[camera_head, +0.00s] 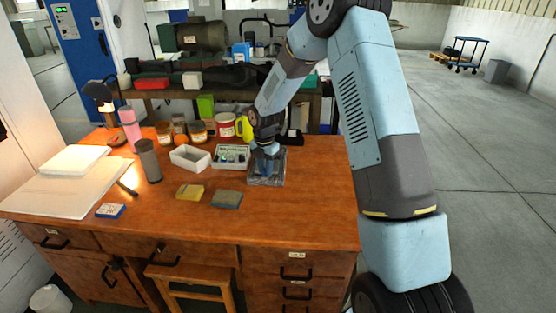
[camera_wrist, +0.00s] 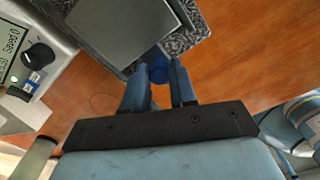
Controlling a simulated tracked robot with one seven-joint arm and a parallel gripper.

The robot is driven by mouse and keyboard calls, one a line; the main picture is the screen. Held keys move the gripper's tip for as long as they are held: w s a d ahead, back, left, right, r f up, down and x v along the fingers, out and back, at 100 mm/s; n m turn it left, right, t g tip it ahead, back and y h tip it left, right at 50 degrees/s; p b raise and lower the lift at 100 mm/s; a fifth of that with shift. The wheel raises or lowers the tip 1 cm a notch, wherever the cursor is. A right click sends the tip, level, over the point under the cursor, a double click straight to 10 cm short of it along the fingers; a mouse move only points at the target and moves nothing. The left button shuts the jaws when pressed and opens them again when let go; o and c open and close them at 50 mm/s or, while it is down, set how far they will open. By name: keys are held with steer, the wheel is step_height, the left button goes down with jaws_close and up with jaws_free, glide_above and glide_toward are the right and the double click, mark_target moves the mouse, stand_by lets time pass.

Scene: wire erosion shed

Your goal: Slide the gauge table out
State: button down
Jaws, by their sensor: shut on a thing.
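The gauge table is a flat grey plate (camera_wrist: 122,30) on a speckled granite base (camera_wrist: 190,38), at the top of the wrist view. A round blue knob (camera_wrist: 158,75) shows at the plate's near edge. My gripper (camera_wrist: 159,68) is shut on this knob, with one blue finger on each side of it. In the head view my gripper (camera_head: 267,152) points down at the gauge's granite base (camera_head: 279,180) on the wooden bench, and my wrist hides much of the gauge.
A grey control box (camera_wrist: 22,62) with a dial and display stands left of the gauge. On the bench (camera_head: 290,220) are a white tray (camera_head: 190,158), a yellow block (camera_head: 189,192) and a grey-green block (camera_head: 227,199). Bare wood lies in front and to the right.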

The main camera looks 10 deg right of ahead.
steer(key=shift+s+a, duration=0.25)
steer(key=shift+s, duration=0.2)
steer(key=c, duration=0.9)
jaws_free()
steer(key=shift+d, duration=0.1)
steer(key=shift+w, duration=0.1)
steer(key=shift+r, duration=0.3)
step_height(320, 180, up, 13)
